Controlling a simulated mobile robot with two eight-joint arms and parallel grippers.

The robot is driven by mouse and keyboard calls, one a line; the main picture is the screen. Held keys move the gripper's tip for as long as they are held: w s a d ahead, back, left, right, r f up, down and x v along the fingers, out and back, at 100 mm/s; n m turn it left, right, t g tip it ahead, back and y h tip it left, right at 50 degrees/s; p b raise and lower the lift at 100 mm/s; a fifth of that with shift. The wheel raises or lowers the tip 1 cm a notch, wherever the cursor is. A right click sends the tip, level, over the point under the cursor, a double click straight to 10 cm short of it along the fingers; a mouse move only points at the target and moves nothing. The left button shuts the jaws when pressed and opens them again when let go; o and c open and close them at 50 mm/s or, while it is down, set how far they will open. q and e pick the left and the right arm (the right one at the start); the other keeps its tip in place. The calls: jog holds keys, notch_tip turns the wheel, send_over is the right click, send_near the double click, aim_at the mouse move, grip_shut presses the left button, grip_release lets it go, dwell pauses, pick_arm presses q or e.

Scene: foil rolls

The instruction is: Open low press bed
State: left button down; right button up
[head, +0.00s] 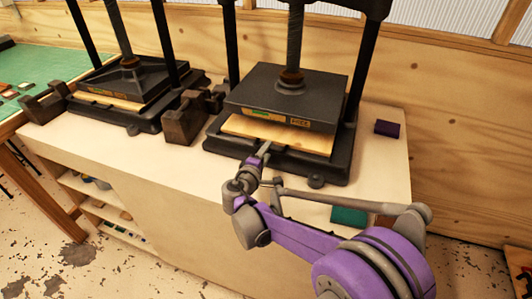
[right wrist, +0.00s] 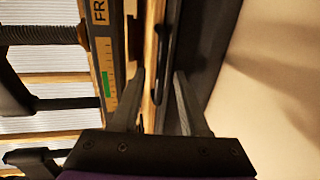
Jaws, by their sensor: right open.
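The right-hand press has a dark upper plate (head: 285,92) with a label and green mark on its front. Under it a pale wooden bed board (head: 275,132) rests on a black base (head: 305,165). My right gripper (head: 264,150) is at the board's front edge. In the right wrist view its two fingers (right wrist: 160,78) are open, with the board's edge (right wrist: 150,85) and a black handle-like bar (right wrist: 167,45) between them. I cannot tell whether a finger touches either. My left gripper is not in view.
A second press (head: 125,80) stands to the left, with dark blocks (head: 192,118) between the presses. The bench top's front left is clear.

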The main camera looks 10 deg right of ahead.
grip_shut()
dwell(1.3)
